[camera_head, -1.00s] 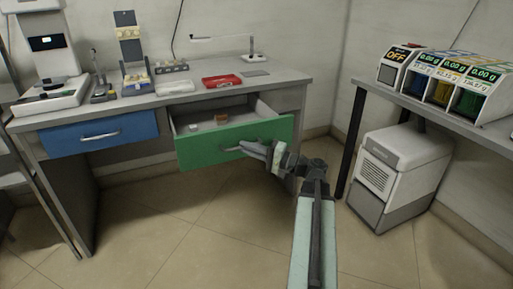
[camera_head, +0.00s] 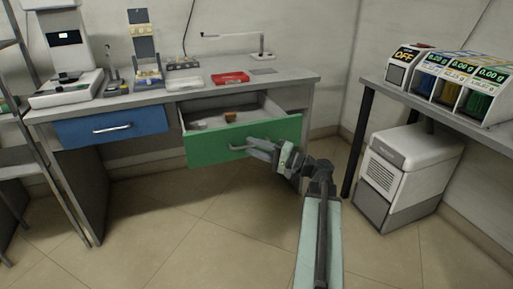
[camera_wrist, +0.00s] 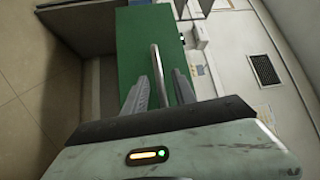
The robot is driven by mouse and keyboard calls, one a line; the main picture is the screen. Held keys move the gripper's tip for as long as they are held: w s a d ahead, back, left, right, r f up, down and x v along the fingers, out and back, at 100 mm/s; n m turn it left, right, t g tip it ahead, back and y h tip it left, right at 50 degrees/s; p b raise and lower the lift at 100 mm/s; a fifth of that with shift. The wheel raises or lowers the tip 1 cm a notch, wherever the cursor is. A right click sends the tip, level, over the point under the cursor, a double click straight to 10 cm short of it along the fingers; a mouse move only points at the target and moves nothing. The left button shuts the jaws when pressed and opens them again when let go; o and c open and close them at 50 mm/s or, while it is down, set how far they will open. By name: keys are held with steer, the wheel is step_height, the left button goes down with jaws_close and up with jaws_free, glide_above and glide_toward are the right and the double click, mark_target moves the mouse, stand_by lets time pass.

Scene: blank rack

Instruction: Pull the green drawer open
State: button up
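The green drawer (camera_head: 225,147) stands out from the desk, with part of its inside showing. It holds a small brown block (camera_head: 230,117) and a pale item beside it. Its curved metal handle (camera_head: 236,148) is partly hidden by my gripper (camera_head: 254,144), which reaches the drawer front from the right. In the wrist view, the green front (camera_wrist: 131,52) fills the upper middle. The handle bar (camera_wrist: 157,65) runs between the two fingers of my gripper (camera_wrist: 159,80). The fingers are apart, with gaps on both sides of the bar.
A closed blue drawer (camera_head: 85,130) is at the left of the same desk (camera_head: 210,88). A red tray (camera_head: 230,78) and lab devices stand on top. A white cabinet unit (camera_head: 405,175) is at the right under another table. The tiled floor in front is clear.

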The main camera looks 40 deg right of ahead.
steer(key=b+v, duration=0.1)
steer(key=v, duration=0.6)
steer(key=shift+s+d, duration=0.15)
steer(key=shift+s, duration=0.2)
